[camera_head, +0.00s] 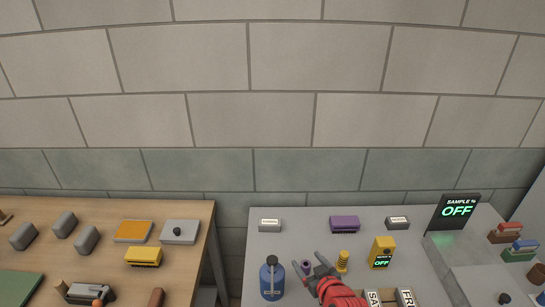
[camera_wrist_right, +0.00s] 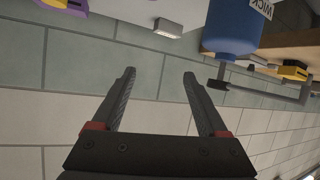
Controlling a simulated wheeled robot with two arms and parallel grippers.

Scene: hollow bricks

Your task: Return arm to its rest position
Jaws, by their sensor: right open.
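My right gripper (camera_head: 314,266) is above the front of the grey table (camera_head: 300,228), its red arm coming in from the bottom edge. Its dark fingers are spread with nothing between them. In the right wrist view the open gripper (camera_wrist_right: 160,73) shows two separate fingers against the tiled wall. A blue bottle (camera_head: 271,283) stands just left of the gripper in the head view; it also shows in the right wrist view (camera_wrist_right: 230,32), beyond the fingers. My left gripper is in neither view.
A yellow device (camera_head: 381,252) and a black "SAMPLE %" display (camera_head: 459,210) stand to the right. A wooden table (camera_head: 185,210) with several blocks is at left, across a gap.

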